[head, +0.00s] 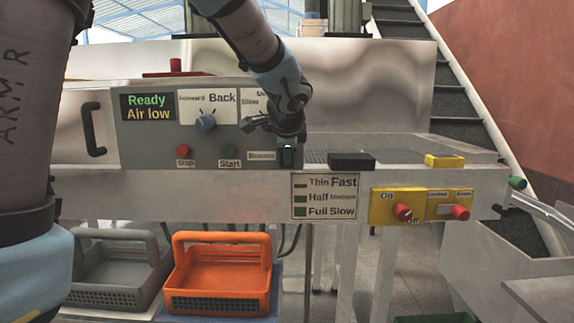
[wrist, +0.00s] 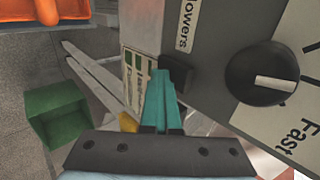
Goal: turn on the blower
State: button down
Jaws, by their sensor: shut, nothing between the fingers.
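The grey control panel (head: 215,125) carries a white label (head: 262,156) at its lower right, too blurred here to read surely. In the wrist view the label (wrist: 186,25) reads "lowers", its first letter cut off. A small black switch (wrist: 178,70) sits on the panel beside that label. My gripper (head: 287,160) is in front of the panel's lower right corner and covers the switch in the head view. In the wrist view its teal fingers (wrist: 164,80) are shut and empty, tips right beside the switch; I cannot tell whether they touch it.
A black knob (wrist: 265,75) with a white pointer is close to my fingers. A yellow box (head: 385,209) with red knobs is lower right. An orange basket (head: 217,303) stands below.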

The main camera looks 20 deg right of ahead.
notch_tip(320, 180, up, 2)
jog(key=shift+d+r+p, duration=0.1)
jog(key=shift+p, duration=0.6)
